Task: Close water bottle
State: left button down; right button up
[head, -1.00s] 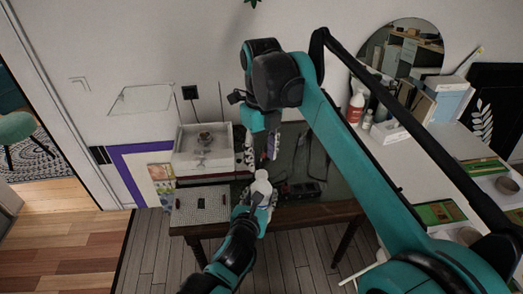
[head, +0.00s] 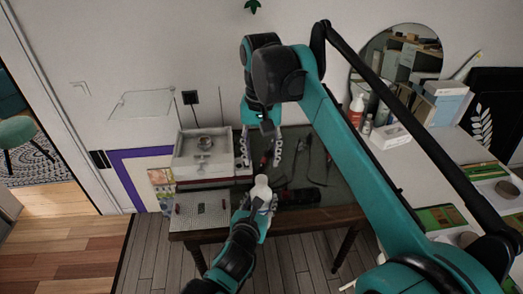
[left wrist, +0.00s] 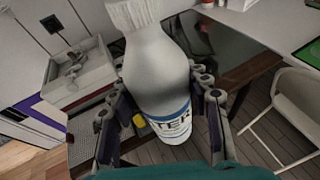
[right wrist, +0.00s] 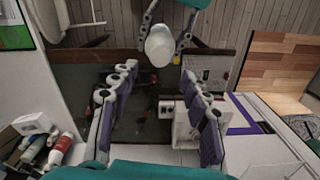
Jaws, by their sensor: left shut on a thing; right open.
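The water bottle (head: 262,188), white with a blue-edged label, stands roughly upright in my left gripper (head: 259,204). In the left wrist view the fingers of my left gripper (left wrist: 166,95) are shut around the bottle's body (left wrist: 160,70). A white ribbed cap (left wrist: 134,14) sits on its neck; the cap's top is cut off by the frame. My right gripper (head: 261,161) is open and empty, pointing down above the bottle. In the right wrist view the bottle (right wrist: 160,46) shows from above, just beyond the spread fingers of my right gripper (right wrist: 158,73).
A dark-topped table (head: 330,188) lies behind the bottle, with tools on it. A white basin with a tap (head: 203,163) stands at left, beside a perforated board (head: 190,220). A white counter (head: 455,150) with bottles and boxes is at right.

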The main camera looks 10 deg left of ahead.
aim_at(262, 178)
jog(key=n, duration=0.7)
jog(key=shift+r, duration=0.25)
jog(key=n, duration=0.4)
jog(key=shift+r+n, duration=0.15)
jog(key=shift+n, duration=0.15)
jog(key=n, duration=0.4)
jog(key=shift+r, duration=0.15)
jog(key=shift+f, duration=4.05)
